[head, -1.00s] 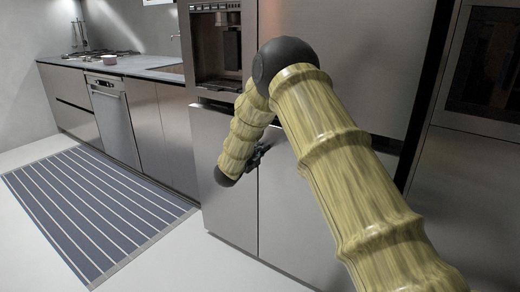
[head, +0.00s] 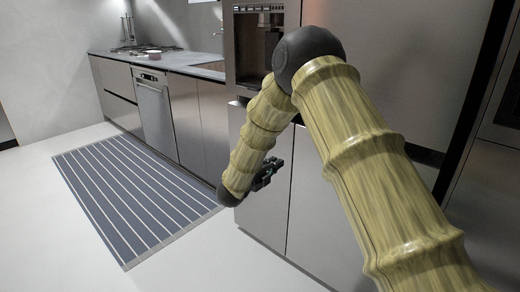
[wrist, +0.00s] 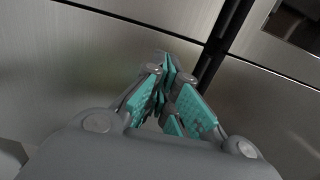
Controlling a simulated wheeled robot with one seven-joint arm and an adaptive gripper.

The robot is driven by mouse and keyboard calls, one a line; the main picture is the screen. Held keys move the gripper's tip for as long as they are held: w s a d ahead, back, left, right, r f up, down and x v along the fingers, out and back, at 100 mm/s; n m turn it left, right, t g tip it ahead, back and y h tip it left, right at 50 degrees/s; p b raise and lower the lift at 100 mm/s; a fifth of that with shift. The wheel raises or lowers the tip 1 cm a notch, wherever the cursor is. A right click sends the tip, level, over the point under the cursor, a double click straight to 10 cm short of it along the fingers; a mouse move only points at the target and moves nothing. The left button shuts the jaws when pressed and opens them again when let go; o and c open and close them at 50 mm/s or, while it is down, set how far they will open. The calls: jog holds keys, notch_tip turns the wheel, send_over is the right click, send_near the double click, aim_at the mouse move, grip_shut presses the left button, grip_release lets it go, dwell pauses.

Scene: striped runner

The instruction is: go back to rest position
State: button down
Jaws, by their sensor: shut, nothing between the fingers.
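My gripper (head: 267,174) is small and dark in the head view, at the end of my bent, bamboo-textured arm. It is in front of the steel cabinet doors (head: 262,210) and partly hidden by my own arm link. In the wrist view my gripper (wrist: 168,95) shows teal finger pads that come together, with nothing held between them. Steel panels with a dark gap lie beyond the fingers there. I cannot tell how far the gripper is from the doors.
A striped runner (head: 130,190) lies on the pale floor at the left, with open floor around it. A counter (head: 185,63) with a small bowl (head: 154,54) and a hob (head: 135,48) runs along the back. A built-in coffee machine (head: 252,40) is behind my arm.

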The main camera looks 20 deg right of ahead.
jog(key=s+a+f+n+y, duration=0.1)
jog(key=s+f+n+y, duration=0.45)
jog(key=f, duration=0.75)
jog(key=s+a+f+n+y, duration=0.1)
jog(key=s+f+n+y, duration=0.2)
jog(key=s+f+n, duration=0.75)
jog(key=s+a+f+n+g+y, duration=0.1)
jog(key=s+f+n+g+y, duration=0.2)
jog(key=s+f, duration=0.65)
jog(key=s+a+f+n+g+y, duration=0.15)
jog(key=s+f+n, duration=0.25)
jog(key=s+f, duration=0.55)
jog(key=s+r+n+g+y, duration=0.2)
jog(key=s+n+g, duration=0.35)
jog(key=s, duration=1.65)
notch_tip(320, 180, up, 24)
jog(key=p, duration=2.4)
jog(key=shift+s+a+g+p, duration=0.25)
jog(key=shift+a+g+p, duration=0.05)
jog(key=shift+a, duration=0.1)
